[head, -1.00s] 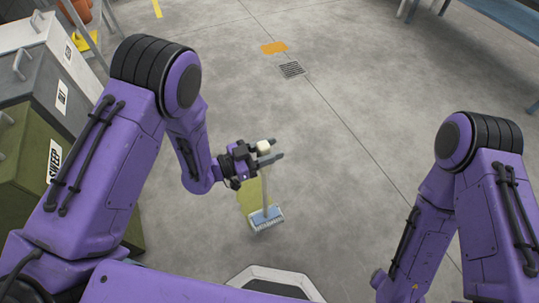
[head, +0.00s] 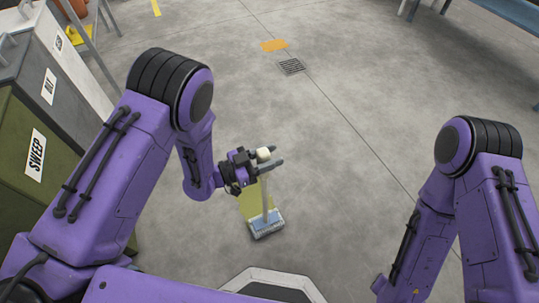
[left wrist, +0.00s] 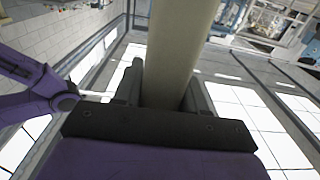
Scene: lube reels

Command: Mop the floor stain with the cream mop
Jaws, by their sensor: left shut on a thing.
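My left gripper (head: 270,160) is shut on the cream mop (head: 265,200) near the top of its handle. In the left wrist view the pale handle (left wrist: 172,60) runs between the two fingers. The mop stands roughly upright, and its pale blue-grey head (head: 266,223) is low, at or very near the floor. A yellow-olive stain (head: 249,206) lies on the concrete behind and beside the mop head, which overlaps its near end in the picture. My right arm shows at the right, but its gripper is out of view.
A green bin marked SWEEP (head: 30,190) and a grey bin (head: 55,85) stand at the left, close to my left arm. An orange patch (head: 273,46) and a floor drain (head: 291,67) lie farther off. The middle floor is open. A blue bench (head: 510,20) is at upper right.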

